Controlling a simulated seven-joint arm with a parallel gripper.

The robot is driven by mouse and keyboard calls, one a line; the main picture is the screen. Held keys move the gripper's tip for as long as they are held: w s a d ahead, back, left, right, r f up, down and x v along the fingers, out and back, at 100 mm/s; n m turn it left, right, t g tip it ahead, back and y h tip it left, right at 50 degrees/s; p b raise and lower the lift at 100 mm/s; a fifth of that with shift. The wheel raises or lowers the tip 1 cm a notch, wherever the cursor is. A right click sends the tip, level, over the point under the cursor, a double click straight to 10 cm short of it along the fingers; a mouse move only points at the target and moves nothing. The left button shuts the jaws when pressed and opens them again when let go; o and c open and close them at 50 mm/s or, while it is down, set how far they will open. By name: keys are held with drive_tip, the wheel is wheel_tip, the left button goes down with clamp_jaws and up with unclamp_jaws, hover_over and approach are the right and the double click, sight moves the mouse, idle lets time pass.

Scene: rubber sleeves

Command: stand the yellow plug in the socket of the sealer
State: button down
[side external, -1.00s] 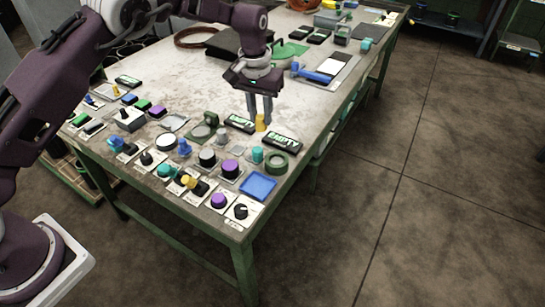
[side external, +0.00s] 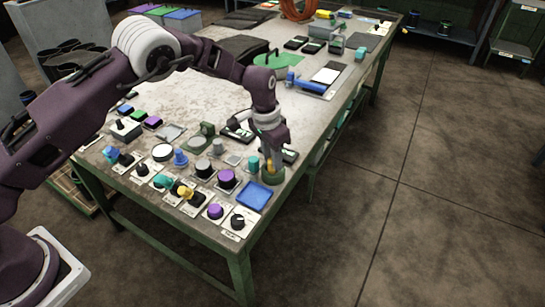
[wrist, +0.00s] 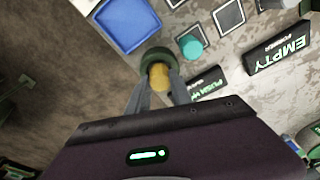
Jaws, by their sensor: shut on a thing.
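The yellow plug (wrist: 159,77) is between the fingertips of my gripper (wrist: 160,88) in the wrist view. In the side view my gripper (side external: 269,163) points down over the dark green round socket (side external: 274,178) near the table's right edge. The socket also shows in the wrist view (wrist: 156,54), directly behind the plug, which overlaps its near rim. In the side view the plug (side external: 270,165) is a small yellow patch mostly hidden by the fingers. I cannot tell whether its lower end is inside the socket or just above it.
A blue square tray (side external: 254,195) lies just in front of the socket. A teal cylinder (side external: 253,163) and a purple knob (side external: 227,179) stand to the left. Black boxes, one marked EMPTY (wrist: 277,47), lie close by. The table's right edge is near.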

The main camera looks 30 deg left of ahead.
drive_tip(key=c, duration=1.1)
unclamp_jaws()
drive_tip(key=shift+f, duration=0.1)
drive_tip(key=shift+c, duration=0.2)
wheel_tip(320, 180, up, 12)
drive_tip(key=s, duration=0.1)
drive_tip(key=shift+s+a, duration=0.15)
drive_tip(key=shift+a, duration=0.15)
